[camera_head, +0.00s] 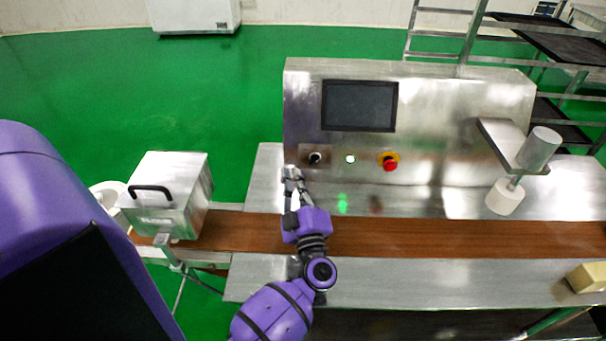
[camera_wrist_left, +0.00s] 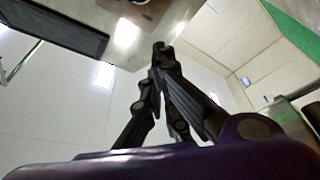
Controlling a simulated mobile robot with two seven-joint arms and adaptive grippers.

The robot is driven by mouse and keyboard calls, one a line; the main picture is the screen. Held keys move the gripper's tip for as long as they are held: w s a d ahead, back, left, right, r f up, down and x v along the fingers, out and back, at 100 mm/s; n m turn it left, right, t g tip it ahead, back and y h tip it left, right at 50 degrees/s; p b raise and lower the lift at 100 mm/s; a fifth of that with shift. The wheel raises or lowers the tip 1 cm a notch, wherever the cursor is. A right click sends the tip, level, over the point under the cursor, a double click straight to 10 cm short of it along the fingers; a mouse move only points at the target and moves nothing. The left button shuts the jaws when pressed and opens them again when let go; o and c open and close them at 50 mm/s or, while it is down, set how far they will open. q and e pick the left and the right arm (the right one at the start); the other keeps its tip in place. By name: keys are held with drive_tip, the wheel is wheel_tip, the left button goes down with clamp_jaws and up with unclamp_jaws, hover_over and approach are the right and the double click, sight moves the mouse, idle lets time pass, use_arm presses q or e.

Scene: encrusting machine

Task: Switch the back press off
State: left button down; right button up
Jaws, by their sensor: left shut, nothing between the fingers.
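The steel control panel (camera_head: 440,110) carries a black knob (camera_head: 315,158), a lit green button (camera_head: 350,159) and a red stop button on a yellow ring (camera_head: 389,161). My left gripper (camera_head: 290,172) is shut and empty, its fingertips just below and left of the knob; I cannot tell whether they touch the panel. In the left wrist view the closed fingertips (camera_wrist_left: 162,48) point towards the panel, and a dark round part shows at the top edge. A press-like part with a white cylinder (camera_head: 505,197) stands at the right. My right gripper is not in view.
A dark screen (camera_head: 359,105) sits above the controls. A brown belt (camera_head: 420,238) runs under my left arm. A steel box with a black handle (camera_head: 165,195) stands at the left, and a pale block (camera_head: 588,277) lies at the right. Racks stand behind at the right.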

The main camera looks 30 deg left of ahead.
sight(315, 160)
use_arm(q)
drive_tip(key=x, duration=0.5)
drive_tip(key=p+x, duration=0.1)
drive_tip(key=x, duration=0.2)
drive_tip(key=shift+w+d, duration=0.25)
drive_tip(key=shift+d, duration=0.05)
drive_tip(key=shift+w+d+f+b, duration=0.15)
drive_tip(key=shift+w+d+f, duration=0.15)
drive_tip(key=shift+f, duration=0.25)
drive_tip(key=shift+w+d+f+b, duration=0.15)
drive_tip(key=shift+d+f, duration=0.2)
drive_tip(key=shift+f, duration=0.2)
drive_tip(key=shift+w+d+f, duration=0.3)
drive_tip(key=shift+d+f, duration=0.15)
drive_tip(key=shift+d, duration=0.1)
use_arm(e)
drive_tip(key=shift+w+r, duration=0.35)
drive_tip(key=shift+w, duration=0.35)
